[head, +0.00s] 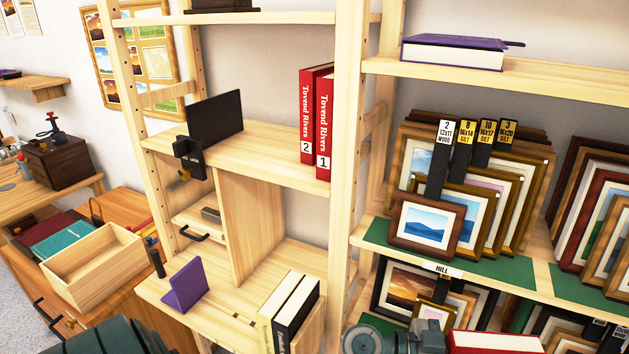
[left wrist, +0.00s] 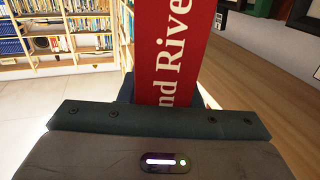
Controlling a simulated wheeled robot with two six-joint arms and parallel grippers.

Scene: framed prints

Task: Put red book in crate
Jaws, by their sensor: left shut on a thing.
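My left gripper (left wrist: 165,100) is shut on a red book (left wrist: 170,45) in the left wrist view. The book stands upright in that view, and white letters "nd Rive" show on its red face. Its lower end is hidden by the gripper body. In the head view a red book with pale pages (head: 495,342) is cut off by the bottom edge, beside a grey mechanical part of mine. Two more red books, "Tovend Rivers" 2 (head: 307,125) and 1 (head: 324,125), stand on the middle shelf. An open light-wood crate (head: 85,285) sits at the left. My right gripper is not seen.
The wooden shelf unit (head: 348,120) fills the middle. Framed prints (head: 425,225) stand on its right shelves. A purple bookend (head: 185,285) and black and cream books (head: 290,310) are on the lower shelf. A teal book (head: 65,240) lies behind the crate. The crate's visible interior looks empty.

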